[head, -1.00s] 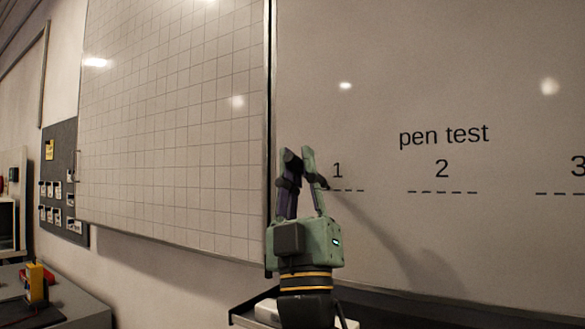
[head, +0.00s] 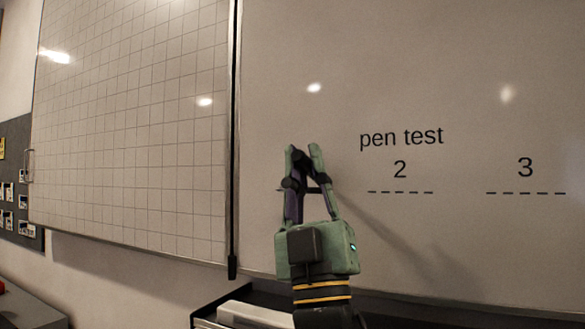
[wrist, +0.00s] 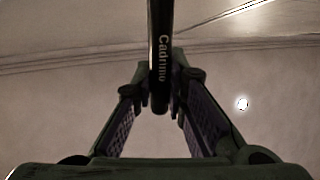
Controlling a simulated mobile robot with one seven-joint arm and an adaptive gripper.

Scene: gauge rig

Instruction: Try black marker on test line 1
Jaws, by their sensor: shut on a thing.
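My gripper (head: 303,154) is in front of the whiteboard (head: 450,70), left of the "pen test" heading (head: 401,138). It is shut on the black marker (wrist: 160,45), which stands out from between the fingertips in the wrist view with pale lettering on its barrel. In the head view the marker is mostly lost among the dark fingers. Test line 1 (head: 281,190) lies behind the fingers; only small bits of its dashes show, and its numeral is hidden. I cannot tell whether the marker's tip touches the board.
Test lines 2 (head: 400,192) and 3 (head: 525,193) are in clear view to the right. A gridded board (head: 130,130) stands at the left, past a dark vertical edge (head: 234,130). A tray (head: 240,316) with a pale object (head: 252,314) is below my gripper.

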